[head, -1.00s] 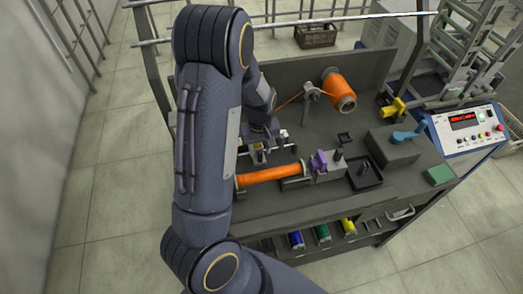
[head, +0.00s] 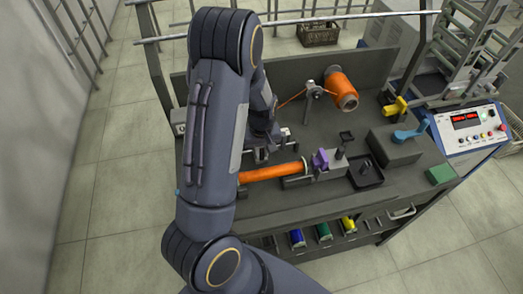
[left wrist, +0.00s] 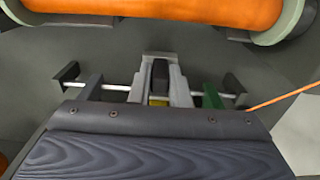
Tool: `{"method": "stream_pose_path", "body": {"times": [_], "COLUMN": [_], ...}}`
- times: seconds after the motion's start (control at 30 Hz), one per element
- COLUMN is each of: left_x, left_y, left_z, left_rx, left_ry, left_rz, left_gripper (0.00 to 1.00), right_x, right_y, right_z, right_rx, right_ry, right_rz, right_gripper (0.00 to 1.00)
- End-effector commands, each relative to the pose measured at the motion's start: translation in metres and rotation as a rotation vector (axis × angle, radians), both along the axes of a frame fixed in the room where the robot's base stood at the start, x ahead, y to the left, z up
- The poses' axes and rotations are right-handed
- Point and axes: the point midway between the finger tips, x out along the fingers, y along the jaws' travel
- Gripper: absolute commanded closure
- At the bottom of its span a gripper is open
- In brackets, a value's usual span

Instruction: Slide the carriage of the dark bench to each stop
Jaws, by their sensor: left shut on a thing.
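The dark bench (head: 300,208) fills the middle of the head view. My left arm hides most of its carriage there. In the left wrist view, the carriage shows as a dark upright block (left wrist: 160,75) on a thin pale rail (left wrist: 118,87). My left gripper (left wrist: 161,82) is shut on this block, with a grey finger on either side. It also shows, partly hidden, in the head view (head: 264,150). A yellow patch (left wrist: 158,101) lies below the block, a grey upright (left wrist: 90,87) to its left and a green upright (left wrist: 211,96) to its right. My right gripper is out of view.
An orange winding roll (head: 270,172) lies in front of the carriage. An orange spool (head: 341,88) stands behind, its thread running left. A purple piece (head: 320,160), dark tray (head: 366,175) and blue-handled block (head: 393,148) occupy the right side. A control box (head: 470,128) stands beside the bench.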

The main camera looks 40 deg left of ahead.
Motion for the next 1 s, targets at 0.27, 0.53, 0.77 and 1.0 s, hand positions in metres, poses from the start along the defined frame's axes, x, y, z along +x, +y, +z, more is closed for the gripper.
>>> {"method": "stream_pose_path", "body": {"times": [0.27,0.53,0.77,1.0], "left_x": [-0.015,-0.035,-0.035,-0.035], "left_y": [0.014,0.029,0.028,0.028], "left_z": [-0.001,0.001,0.001,0.0], "left_rx": [0.0,0.0,0.0,0.0], "left_ry": [0.0,-0.001,-0.001,0.0], "left_rz": [0.005,0.001,0.0,0.0], "left_gripper": [1.0,1.0,0.75,0.62], "right_x": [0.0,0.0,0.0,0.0], "right_y": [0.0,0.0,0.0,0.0], "right_z": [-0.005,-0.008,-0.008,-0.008], "right_rx": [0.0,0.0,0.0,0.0], "right_ry": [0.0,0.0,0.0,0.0], "right_rz": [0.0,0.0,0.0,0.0], "right_gripper": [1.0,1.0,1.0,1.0]}}
